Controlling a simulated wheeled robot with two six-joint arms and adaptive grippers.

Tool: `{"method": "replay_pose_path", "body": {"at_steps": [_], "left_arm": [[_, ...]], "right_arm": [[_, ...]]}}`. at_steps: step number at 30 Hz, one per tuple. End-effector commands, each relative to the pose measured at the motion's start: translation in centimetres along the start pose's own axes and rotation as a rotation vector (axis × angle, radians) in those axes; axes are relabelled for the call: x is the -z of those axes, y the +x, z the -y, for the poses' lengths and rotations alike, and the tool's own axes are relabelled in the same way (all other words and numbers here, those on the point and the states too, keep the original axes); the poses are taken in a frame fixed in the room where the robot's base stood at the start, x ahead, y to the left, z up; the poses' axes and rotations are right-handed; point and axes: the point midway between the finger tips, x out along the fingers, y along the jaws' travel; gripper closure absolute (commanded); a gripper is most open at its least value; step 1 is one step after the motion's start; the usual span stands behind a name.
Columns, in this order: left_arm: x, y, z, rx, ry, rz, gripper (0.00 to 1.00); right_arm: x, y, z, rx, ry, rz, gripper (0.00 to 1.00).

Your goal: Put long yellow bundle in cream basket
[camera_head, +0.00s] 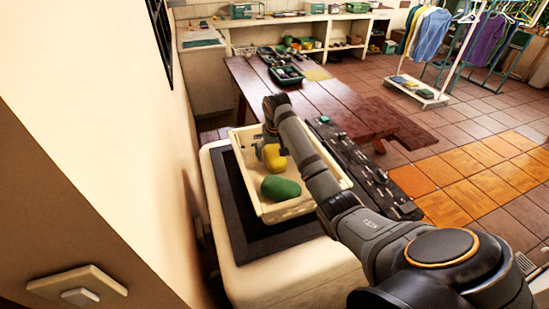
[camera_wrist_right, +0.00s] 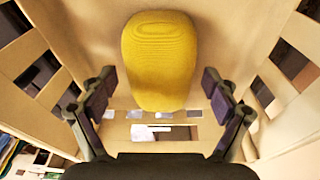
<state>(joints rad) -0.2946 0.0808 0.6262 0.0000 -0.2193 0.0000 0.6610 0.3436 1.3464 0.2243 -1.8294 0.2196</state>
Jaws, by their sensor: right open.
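The yellow bundle (camera_head: 275,159) is inside the cream basket (camera_head: 287,211), towards its far end. In the right wrist view the bundle (camera_wrist_right: 160,60) is a rounded, elongated yellow shape with the basket's slatted walls around it. My right gripper (camera_head: 261,150) reaches down into the basket beside the bundle, partly hidden by my arm. Its fingers (camera_wrist_right: 160,88) are spread wide in the wrist view, with nothing held between them. A green bundle (camera_head: 281,188) lies in the basket nearer to me. My left gripper is out of view.
The basket stands on a dark mat (camera_head: 239,218) on a white counter (camera_head: 290,276). A dark panel (camera_head: 365,165) runs along its right side. Beyond is a brown wooden table (camera_head: 316,98) with a green tray (camera_head: 287,75). A wall (camera_head: 90,130) rises close on the left.

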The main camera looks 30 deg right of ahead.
Motion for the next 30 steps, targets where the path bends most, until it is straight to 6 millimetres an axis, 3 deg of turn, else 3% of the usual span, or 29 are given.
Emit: {"method": "replay_pose_path", "body": {"at_steps": [5,6,10,16,30], "left_arm": [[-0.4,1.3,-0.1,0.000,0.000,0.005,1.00],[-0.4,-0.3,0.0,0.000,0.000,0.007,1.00],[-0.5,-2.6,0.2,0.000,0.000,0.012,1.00],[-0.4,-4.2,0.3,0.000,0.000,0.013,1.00],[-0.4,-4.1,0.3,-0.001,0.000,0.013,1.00]], "right_arm": [[0.0,-4.5,0.0,0.001,-0.001,-0.007,0.12],[0.2,-6.4,0.0,0.001,-0.001,-0.004,0.12],[0.1,-9.3,0.0,-0.001,-0.001,0.001,0.12],[0.0,-10.5,0.0,0.000,0.000,0.000,0.12],[0.0,-10.4,0.0,0.000,0.000,-0.001,0.12]]}}
